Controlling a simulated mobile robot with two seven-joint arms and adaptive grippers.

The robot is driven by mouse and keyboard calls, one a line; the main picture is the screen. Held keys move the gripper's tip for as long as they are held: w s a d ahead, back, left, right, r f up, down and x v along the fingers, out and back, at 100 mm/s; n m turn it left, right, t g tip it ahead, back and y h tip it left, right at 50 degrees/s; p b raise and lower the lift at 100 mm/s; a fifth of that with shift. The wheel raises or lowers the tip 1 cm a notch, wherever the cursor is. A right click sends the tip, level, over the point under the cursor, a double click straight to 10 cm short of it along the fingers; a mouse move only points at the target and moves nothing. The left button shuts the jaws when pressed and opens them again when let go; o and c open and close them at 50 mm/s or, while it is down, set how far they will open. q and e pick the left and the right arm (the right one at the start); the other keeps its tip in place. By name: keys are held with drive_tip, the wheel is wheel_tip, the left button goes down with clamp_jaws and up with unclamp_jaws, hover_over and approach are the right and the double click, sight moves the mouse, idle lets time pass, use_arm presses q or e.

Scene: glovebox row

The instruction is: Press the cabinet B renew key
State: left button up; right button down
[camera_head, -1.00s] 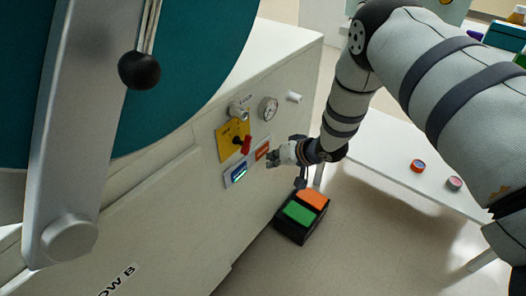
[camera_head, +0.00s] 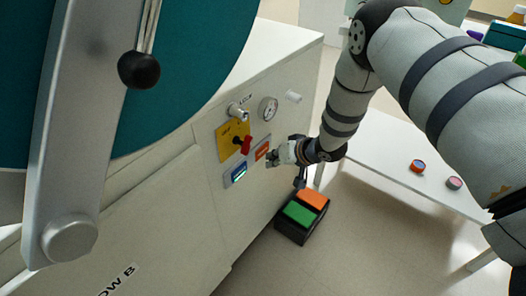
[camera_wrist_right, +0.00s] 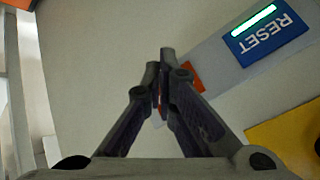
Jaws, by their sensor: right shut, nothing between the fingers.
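The front of cabinet B (camera_head: 190,225) faces me, with part of its lettering ending in "OW B" at lower left. A blue key marked RESET (camera_wrist_right: 265,38) with a lit strip sits at upper right in the right wrist view, and it shows small in the head view (camera_head: 239,174). No lettering reading "renew" is legible. An orange key (camera_head: 262,150) is beside it, partly hidden behind my fingers in the wrist view (camera_wrist_right: 192,76). My right gripper (camera_wrist_right: 162,68) is shut and empty, close to the panel by the orange key; contact cannot be told. My left gripper is not in view.
A yellow plate (camera_head: 228,132) with a red handle (camera_head: 246,145) is just above the keys. A gauge (camera_head: 268,109) and knobs are higher up. A box with green and orange pads (camera_head: 299,213) stands on the floor. A white table (camera_head: 385,155) is at right.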

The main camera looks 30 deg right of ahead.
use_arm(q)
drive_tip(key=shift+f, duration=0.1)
use_arm(e)
drive_tip(key=shift+w+a, duration=0.1)
drive_tip(key=shift+w, duration=0.2)
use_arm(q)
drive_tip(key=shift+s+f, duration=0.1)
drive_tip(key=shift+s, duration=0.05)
use_arm(e)
drive_tip(key=shift+w+a, duration=0.15)
drive_tip(key=shift+w, duration=0.2)
idle(0.6)
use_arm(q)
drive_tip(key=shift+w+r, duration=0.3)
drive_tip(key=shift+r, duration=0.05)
use_arm(e)
drive_tip(key=shift+s+d, duration=0.3)
drive_tip(key=shift+s, duration=0.45)
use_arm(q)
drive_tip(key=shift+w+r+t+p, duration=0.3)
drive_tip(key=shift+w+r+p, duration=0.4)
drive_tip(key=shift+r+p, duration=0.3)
use_arm(e)
drive_tip(key=s, duration=0.1)
drive_tip(key=s+d, duration=0.1)
drive_tip(key=s, duration=0.1)
drive_tip(key=s+d, duration=0.1)
drive_tip(key=shift+s, duration=0.35)
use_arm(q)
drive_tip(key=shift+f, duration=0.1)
